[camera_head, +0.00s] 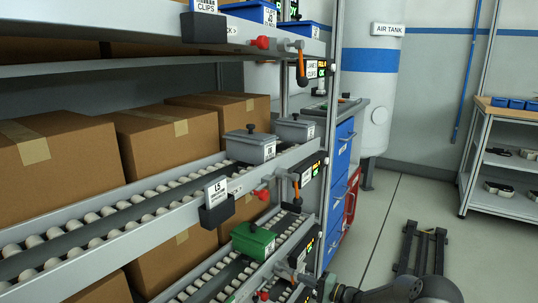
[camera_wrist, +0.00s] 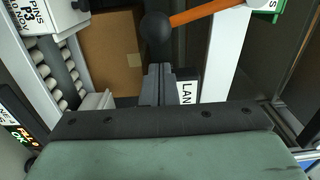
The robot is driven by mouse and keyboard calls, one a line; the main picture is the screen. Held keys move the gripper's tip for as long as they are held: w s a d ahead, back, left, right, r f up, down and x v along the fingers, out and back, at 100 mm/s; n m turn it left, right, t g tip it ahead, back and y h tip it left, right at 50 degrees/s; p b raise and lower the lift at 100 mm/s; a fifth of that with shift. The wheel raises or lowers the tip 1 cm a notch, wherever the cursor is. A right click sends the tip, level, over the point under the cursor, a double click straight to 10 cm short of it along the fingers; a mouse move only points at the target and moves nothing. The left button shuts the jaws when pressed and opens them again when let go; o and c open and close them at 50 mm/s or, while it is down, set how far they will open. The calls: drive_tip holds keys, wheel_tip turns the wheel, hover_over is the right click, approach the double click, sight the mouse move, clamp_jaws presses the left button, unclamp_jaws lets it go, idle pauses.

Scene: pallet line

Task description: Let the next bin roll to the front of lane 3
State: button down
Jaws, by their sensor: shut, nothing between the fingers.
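My gripper (camera_wrist: 158,72) is shut with nothing between its fingers in the wrist view. Its tips are just below a black ball knob (camera_wrist: 157,27) on an orange lever (camera_wrist: 200,13); I cannot tell whether they touch it. A white label reading "LAN" (camera_wrist: 186,90) is partly hidden beside the fingers, so its lane number does not show. A light bin marked "PINS P3" (camera_wrist: 42,14) stands at the upper left by a roller lane (camera_wrist: 66,75). In the head view, grey bins (camera_head: 251,147) stand on the middle lane and a green bin (camera_head: 253,241) on the lower one.
The rack's roller lanes (camera_head: 128,219) fill the left, with cardboard boxes (camera_head: 65,160) behind. Orange-handled levers (camera_head: 297,190) and small displays line the rack's end. A blue drawer cabinet (camera_head: 341,147) and a white air tank (camera_head: 368,90) stand beyond. The floor (camera_head: 385,215) at right is mostly clear.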

drive_tip(key=shift+s+a+p, duration=1.9)
drive_tip(key=shift+s+a, duration=0.1)
drive_tip(key=shift+s, duration=1.15)
drive_tip(key=w+v, duration=0.1)
drive_tip(key=v, duration=0.7)
drive_tip(key=shift+d, duration=0.3)
drive_tip(key=s+a+r+n+g+h+p, duration=0.25)
drive_tip(key=s+r+g+p, duration=0.2)
drive_tip(key=r, duration=0.55)
drive_tip(key=s+a+r+n+g+h+p, duration=0.1)
drive_tip(key=s+a+r+n+g+p, duration=0.15)
drive_tip(key=s+r+p, duration=0.5)
drive_tip(key=s+a+r+n+g+h+p, duration=0.1)
drive_tip(key=s+a+r+g+p, duration=0.25)
drive_tip(key=r, duration=0.75)
drive_tip(key=s+d+r+h+p, duration=0.2)
drive_tip(key=s+r+p, duration=0.3)
drive_tip(key=r, duration=0.4)
drive_tip(key=s+d+r+t+h+p, duration=0.1)
drive_tip(key=s+d+r+h+p, duration=0.1)
drive_tip(key=s+r+h+p, duration=0.3)
drive_tip(key=s+d+r+h+p, duration=0.2)
drive_tip(key=s+r+p, duration=0.3)
drive_tip(key=s+r, duration=0.5)
drive_tip(key=shift+d+r+n+h+p, duration=0.35)
drive_tip(key=shift+r+h, duration=0.4)
drive_tip(key=shift+r, duration=0.75)
drive_tip(key=shift+a, duration=0.1)
